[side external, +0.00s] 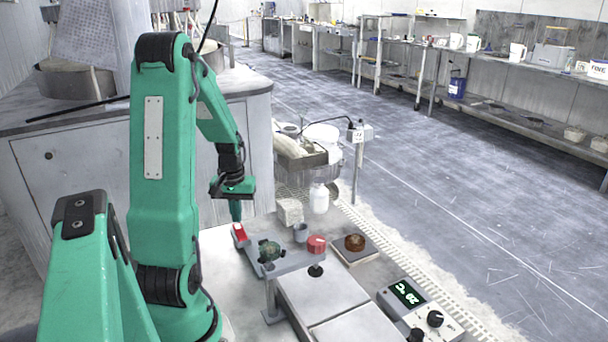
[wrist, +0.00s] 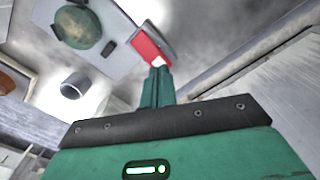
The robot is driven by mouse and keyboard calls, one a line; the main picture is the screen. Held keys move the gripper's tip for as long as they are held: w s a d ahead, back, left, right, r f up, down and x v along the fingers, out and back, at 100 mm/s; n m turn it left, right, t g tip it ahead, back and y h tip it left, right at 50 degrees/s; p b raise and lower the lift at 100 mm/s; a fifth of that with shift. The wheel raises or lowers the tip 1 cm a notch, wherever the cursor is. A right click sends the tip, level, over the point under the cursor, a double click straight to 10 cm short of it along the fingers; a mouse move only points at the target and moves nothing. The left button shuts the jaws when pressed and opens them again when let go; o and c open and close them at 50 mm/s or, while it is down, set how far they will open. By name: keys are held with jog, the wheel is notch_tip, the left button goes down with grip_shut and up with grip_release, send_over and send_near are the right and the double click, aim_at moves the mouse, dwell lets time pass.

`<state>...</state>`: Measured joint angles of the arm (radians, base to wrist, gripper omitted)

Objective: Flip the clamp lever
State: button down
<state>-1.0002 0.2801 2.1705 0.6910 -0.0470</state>
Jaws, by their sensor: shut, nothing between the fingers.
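The red clamp lever (side external: 240,232), with a pale patch on it, sits at the left end of a grey bracket (side external: 292,264). In the wrist view the lever (wrist: 150,46) lies at the edge of a grey plate (wrist: 110,55), just beyond my fingertips. My gripper (side external: 236,214) is shut and empty, pointing down just above the lever. In the wrist view the closed fingers (wrist: 159,76) overlap the lever's near end, and I cannot tell whether they touch it.
A dark green round part (side external: 270,250) sits on the bracket right of the lever. A grey cup (side external: 300,232), a red round piece (side external: 316,244) and a brown disc on a block (side external: 355,242) stand further right. A control box (side external: 418,306) is at the front right.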

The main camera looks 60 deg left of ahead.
aim_at(238, 226)
jog(key=shift+f, duration=1.05)
dwell(1.2)
jog(key=shift+r, duration=3.55)
